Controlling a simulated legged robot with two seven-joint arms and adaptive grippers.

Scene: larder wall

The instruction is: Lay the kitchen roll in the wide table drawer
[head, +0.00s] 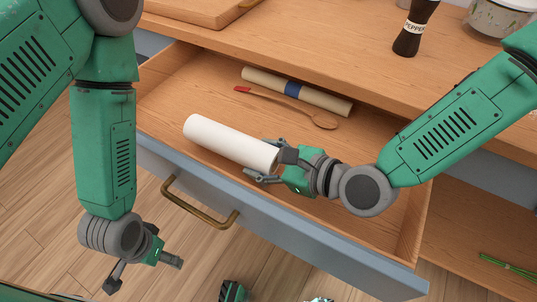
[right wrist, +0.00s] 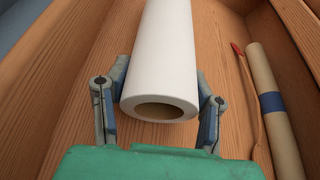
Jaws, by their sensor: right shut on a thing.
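The white kitchen roll (head: 228,142) lies on its side, within the outline of the open wide table drawer (head: 290,228). My right gripper (head: 266,162) is shut on its right end, with one finger on each side. The right wrist view shows the roll (right wrist: 160,55) between the two fingers, its hollow end facing my palm. I cannot tell whether the roll touches the drawer floor (head: 190,90). My left gripper (head: 145,272) hangs empty in front of the drawer, left of its brass handle (head: 195,205), with its fingers apart.
A rolled brown tube with a blue band (head: 300,92) and a red-tipped wooden spoon (head: 285,105) lie at the drawer's back. The drawer's left floor is bare.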

